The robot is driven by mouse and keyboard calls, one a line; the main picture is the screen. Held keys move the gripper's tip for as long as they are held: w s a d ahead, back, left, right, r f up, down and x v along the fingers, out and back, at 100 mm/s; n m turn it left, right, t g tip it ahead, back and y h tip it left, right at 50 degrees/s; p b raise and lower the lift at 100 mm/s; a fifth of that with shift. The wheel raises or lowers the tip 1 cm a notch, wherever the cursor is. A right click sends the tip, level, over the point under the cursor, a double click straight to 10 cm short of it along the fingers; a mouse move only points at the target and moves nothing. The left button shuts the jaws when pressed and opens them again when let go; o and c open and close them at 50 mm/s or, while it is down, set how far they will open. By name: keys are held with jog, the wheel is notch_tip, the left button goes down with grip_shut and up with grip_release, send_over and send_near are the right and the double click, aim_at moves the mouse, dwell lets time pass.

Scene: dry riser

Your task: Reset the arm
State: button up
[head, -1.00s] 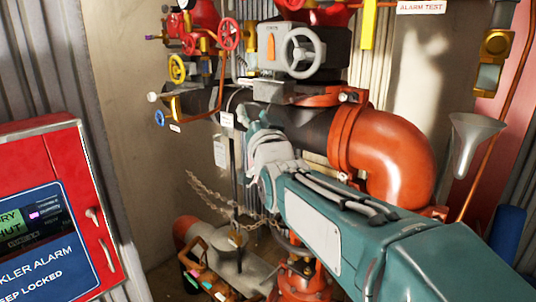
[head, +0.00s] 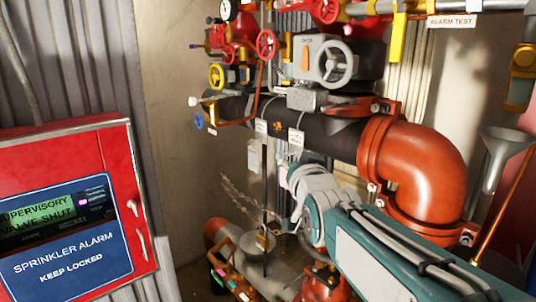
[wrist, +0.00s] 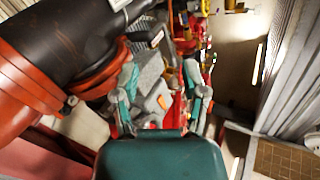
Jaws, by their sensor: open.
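My teal and grey arm (head: 385,250) reaches in from the lower right in the head view, and its grey wrist end (head: 315,190) is in front of the pipework. My gripper (wrist: 162,72) shows in the wrist view with its two teal and grey fingers spread apart. Nothing is held between them. Beyond the fingers are the grey valve housing and red and yellow valve parts. In the head view the fingers are mostly hidden behind the arm's end.
A black pipe (head: 330,130) joins a large orange elbow (head: 425,165) close above my arm. A grey handwheel (head: 338,62) and a red handwheel (head: 266,44) are above. A red sprinkler alarm cabinet (head: 115,150) stands left. A grey funnel (head: 503,150) hangs at right.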

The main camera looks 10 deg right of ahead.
jog(key=s+f+n+g, duration=0.3)
jog(key=s+f+g, duration=0.9)
jog(key=s+f, duration=0.9)
jog(key=s, duration=0.3)
jog(key=shift+f, duration=0.25)
jog(key=shift+s, duration=0.1)
